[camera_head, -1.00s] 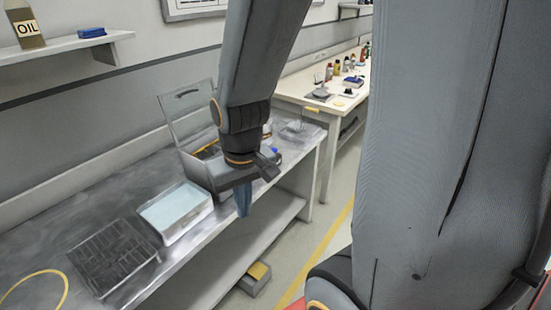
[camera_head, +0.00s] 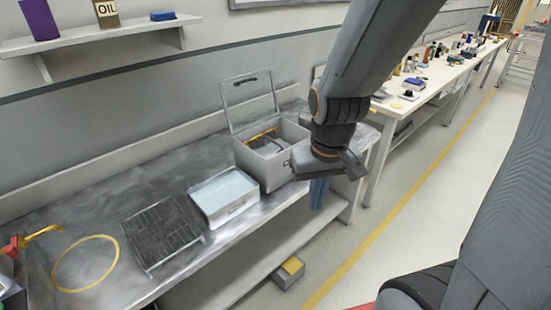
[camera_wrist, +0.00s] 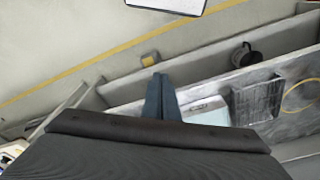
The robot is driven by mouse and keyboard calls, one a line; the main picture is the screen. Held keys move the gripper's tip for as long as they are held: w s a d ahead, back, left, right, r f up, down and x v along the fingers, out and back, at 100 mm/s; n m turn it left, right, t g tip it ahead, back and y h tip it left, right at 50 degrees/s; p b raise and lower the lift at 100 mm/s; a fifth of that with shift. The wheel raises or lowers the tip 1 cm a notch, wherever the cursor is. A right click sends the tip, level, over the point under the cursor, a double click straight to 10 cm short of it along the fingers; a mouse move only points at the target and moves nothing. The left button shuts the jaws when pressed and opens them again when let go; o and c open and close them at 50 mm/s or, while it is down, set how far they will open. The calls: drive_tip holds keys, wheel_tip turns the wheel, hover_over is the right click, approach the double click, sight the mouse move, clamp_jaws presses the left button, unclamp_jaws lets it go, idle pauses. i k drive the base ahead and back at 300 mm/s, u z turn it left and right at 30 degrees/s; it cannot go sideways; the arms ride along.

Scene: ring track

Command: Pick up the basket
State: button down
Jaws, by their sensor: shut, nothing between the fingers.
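The basket appears to be a dark, flat wire one (camera_head: 163,232) on the metal bench, left of a white tray of pale blue liquid (camera_head: 224,195). In the wrist view the basket (camera_wrist: 257,101) is at the right, beside the tray (camera_wrist: 206,111). My gripper (camera_head: 318,194) hangs with blue fingers pointing down at the bench's front edge, to the right of the tray and well apart from the basket. Its fingers are together and empty. They also show in the wrist view (camera_wrist: 160,92).
A grey box with a raised lid (camera_head: 268,155) stands behind my gripper. A yellow ring (camera_head: 85,264) lies left of the basket. A wall shelf (camera_head: 95,42) holds an oil bottle (camera_head: 107,14).

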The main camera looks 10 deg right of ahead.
sight(270, 149)
drive_tip(key=z, duration=1.9)
drive_tip(key=i, duration=1.9)
drive_tip(key=u, duration=3)
drive_tip(key=i, duration=0.5)
drive_tip(key=z, duration=0.05)
